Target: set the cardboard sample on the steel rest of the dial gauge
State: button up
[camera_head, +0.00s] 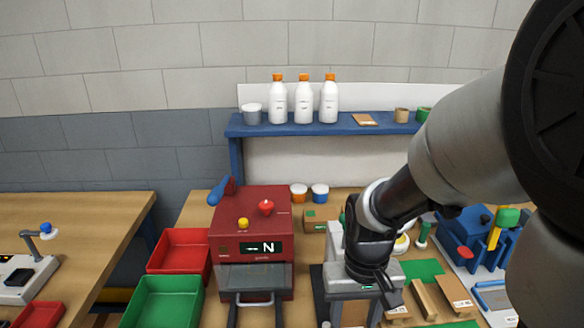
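My gripper (376,288) is at the lower centre right, at the end of my dark wrist, pointing down over a grey and white stand. Its fingers are small and dark against the stand, and I cannot tell whether they hold anything. The stand (334,245) has a dark base and is partly covered by my wrist; no dial face or steel rest can be made out on it. A brown cardboard-coloured piece (355,313) shows under the stand at the bottom edge. Another brown piece (456,292) with a pale label lies to the right; I cannot tell which is the sample.
A red machine (250,225) with a display stands left of the stand. Red (181,251) and green (165,303) trays lie beside it. A blue shelf (300,128) holds bottles behind. A blue fixture (464,235) stands right. My arm covers much of the right side.

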aim_at(345, 304)
jog(key=w, duration=0.6)
jog(key=shift+w+f, duration=0.15)
jog(key=shift+f, duration=1.6)
jog(key=shift+f+b, duration=0.1)
jog(key=shift+b, duration=0.2)
jog(key=shift+f, duration=0.2)
jog(key=o, duration=1.1)
jog(key=shift+r, duration=0.1)
jog(key=shift+r, duration=0.1)
